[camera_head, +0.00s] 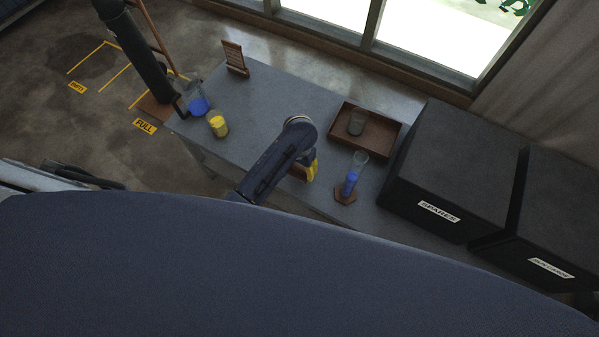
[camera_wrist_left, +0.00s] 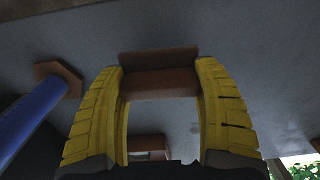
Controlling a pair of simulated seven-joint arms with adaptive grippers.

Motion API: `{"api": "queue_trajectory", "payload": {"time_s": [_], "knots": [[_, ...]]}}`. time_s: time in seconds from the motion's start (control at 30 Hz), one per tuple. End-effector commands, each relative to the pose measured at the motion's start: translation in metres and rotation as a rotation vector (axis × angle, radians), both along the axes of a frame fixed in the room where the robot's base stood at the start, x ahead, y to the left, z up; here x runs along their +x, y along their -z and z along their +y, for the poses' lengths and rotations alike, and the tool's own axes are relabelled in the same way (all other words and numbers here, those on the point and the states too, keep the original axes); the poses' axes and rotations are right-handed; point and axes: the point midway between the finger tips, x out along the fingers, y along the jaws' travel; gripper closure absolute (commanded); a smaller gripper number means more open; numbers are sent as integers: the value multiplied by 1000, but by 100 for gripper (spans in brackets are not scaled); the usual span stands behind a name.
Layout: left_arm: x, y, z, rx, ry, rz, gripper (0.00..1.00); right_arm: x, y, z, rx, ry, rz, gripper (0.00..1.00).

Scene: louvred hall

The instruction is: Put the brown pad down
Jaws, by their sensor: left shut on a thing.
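The brown pad (camera_wrist_left: 160,84) is between the two yellow fingers of my left gripper (camera_wrist_left: 161,95) in the left wrist view, with a finger against each end. The grey table top lies behind it; I cannot tell whether the pad touches it. In the head view my left gripper (camera_head: 306,170) is over the front part of the grey table (camera_head: 262,98), and a small part of the brown pad (camera_head: 298,172) shows beside the yellow finger. The arm hides the rest. My right gripper is not in view.
A blue-filled cylinder (camera_head: 351,180) stands on a brown hexagonal base (camera_head: 345,197), right of my left gripper. Behind is a brown tray (camera_head: 385,133) holding a glass (camera_head: 357,121). Yellow (camera_head: 218,125) and blue (camera_head: 198,105) beakers stand left. A black SPARES box (camera_head: 450,160) bounds the right.

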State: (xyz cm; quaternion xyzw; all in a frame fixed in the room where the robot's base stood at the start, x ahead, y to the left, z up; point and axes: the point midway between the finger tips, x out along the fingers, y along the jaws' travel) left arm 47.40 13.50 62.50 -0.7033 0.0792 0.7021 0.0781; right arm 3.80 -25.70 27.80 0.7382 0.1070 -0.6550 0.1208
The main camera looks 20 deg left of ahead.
Motion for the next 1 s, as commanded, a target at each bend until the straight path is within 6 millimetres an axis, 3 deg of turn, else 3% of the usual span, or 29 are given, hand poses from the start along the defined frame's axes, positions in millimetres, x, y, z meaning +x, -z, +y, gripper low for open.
{"api": "queue_trajectory", "payload": {"time_s": [0.33,0.83,0.87,1.0], "knots": [[0,32,1,2,1,1,64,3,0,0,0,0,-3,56],[0,38,0,1,1,0,64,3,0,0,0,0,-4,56],[0,38,0,1,1,0,27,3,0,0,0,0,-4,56],[0,38,0,1,1,0,11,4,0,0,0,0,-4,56]]}}
